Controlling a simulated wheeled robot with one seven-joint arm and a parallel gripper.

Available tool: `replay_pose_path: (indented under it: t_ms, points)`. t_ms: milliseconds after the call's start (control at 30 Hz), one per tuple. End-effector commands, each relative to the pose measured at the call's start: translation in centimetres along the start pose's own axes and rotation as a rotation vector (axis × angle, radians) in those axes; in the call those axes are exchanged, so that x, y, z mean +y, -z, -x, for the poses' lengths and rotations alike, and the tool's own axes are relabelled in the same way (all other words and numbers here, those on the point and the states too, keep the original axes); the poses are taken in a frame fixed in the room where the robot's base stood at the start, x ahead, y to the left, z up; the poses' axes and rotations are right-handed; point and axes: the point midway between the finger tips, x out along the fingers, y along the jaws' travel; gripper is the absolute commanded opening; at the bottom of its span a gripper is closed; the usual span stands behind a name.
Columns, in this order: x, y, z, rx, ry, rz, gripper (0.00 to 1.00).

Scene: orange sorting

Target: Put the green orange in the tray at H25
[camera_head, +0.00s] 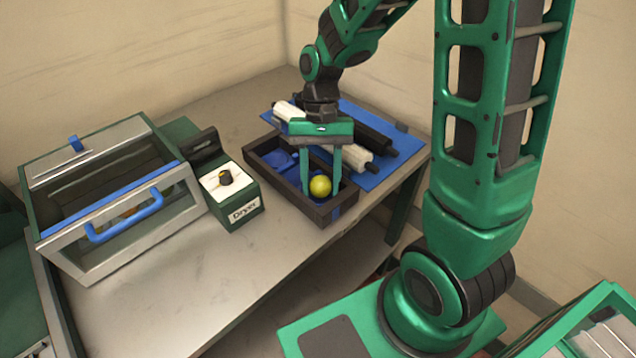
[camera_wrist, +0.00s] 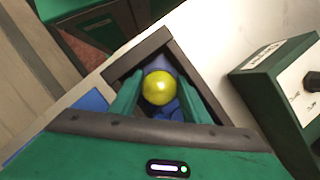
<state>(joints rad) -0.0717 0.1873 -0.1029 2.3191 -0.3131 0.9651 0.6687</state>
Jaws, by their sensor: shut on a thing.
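A round yellow-green orange (camera_head: 320,186) sits between the two green fingers of my gripper (camera_head: 322,180). The wrist view shows the same orange (camera_wrist: 158,88) between the fingers of my gripper (camera_wrist: 160,95). My gripper is shut on it and points downward. Below and around it is a dark rectangular tray (camera_head: 272,183) with blue inside; its dark rim also shows in the wrist view (camera_wrist: 138,52). The orange appears within the tray's outline; I cannot tell whether it touches the bottom. No H25 marking is readable.
A green box labelled "Dryer" (camera_head: 243,213) with a knob stands left of the tray. A glass-fronted cabinet (camera_head: 60,195) with a blue handle is further left. A blue mat (camera_head: 395,165) with rollers lies behind the tray. The table's (camera_head: 185,285) front left is clear.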

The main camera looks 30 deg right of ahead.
Motion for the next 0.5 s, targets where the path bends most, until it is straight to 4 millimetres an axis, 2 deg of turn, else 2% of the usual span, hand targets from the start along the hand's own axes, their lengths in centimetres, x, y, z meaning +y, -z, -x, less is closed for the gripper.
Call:
replay_pose_path:
  t_ms: [400,433,467,500]
  points:
    - [-0.01,0.26,-0.59,0.001,0.000,0.000,0.15]
    - [-0.01,0.28,-0.62,0.001,0.000,0.000,0.45]
    - [-0.02,0.28,-0.60,0.001,0.000,0.000,0.50]
    - [-0.02,0.27,-0.60,0.001,0.000,0.000,0.50]
